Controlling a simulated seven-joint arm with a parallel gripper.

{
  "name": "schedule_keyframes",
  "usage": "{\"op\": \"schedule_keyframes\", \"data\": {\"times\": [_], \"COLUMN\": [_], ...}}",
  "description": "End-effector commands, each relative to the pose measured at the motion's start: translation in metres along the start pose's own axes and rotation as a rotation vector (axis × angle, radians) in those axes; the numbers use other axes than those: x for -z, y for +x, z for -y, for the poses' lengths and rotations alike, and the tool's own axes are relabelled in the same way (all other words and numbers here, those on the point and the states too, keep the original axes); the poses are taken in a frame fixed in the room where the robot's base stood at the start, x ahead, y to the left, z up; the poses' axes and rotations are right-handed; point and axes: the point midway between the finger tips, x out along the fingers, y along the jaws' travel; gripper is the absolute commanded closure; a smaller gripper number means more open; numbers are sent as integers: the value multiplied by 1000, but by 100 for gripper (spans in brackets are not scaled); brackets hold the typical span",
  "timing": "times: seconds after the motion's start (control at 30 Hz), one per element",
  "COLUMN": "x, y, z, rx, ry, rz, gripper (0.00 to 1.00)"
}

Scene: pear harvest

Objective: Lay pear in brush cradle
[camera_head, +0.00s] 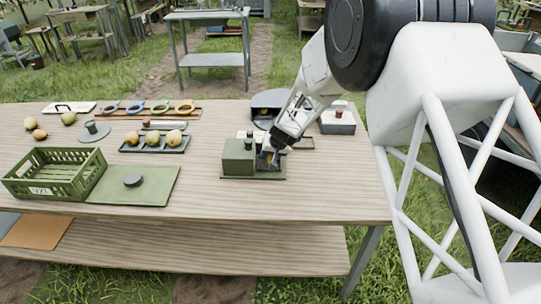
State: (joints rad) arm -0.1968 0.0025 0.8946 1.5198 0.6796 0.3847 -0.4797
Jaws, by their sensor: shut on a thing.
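My gripper (267,153) is lowered at the right part of a green boxy fixture (238,160) near the middle right of the table. This fixture looks like the brush cradle, but I cannot make out its brushes. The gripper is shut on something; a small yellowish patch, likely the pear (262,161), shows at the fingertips. The gripper and the fixture hide most of it, and I cannot tell whether it touches the cradle. Other pears (152,139) sit in a dark green tray, and several lie loose at the far left (69,118).
A green crate (52,175) stands at the left beside a green mat (150,190) with a dark disc. Coloured rings (160,106) lie on a board at the back. A grey bin (338,121) stands behind right of the gripper. The front right tabletop is clear.

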Motion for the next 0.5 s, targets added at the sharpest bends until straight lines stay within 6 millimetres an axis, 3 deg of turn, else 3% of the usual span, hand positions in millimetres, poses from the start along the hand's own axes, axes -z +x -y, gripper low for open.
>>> {"op": "schedule_keyframes", "data": {"times": [0.5], "x": [-3], "y": [7], "z": [-2], "rx": [-1], "ry": [0], "rz": [0], "gripper": [81]}}
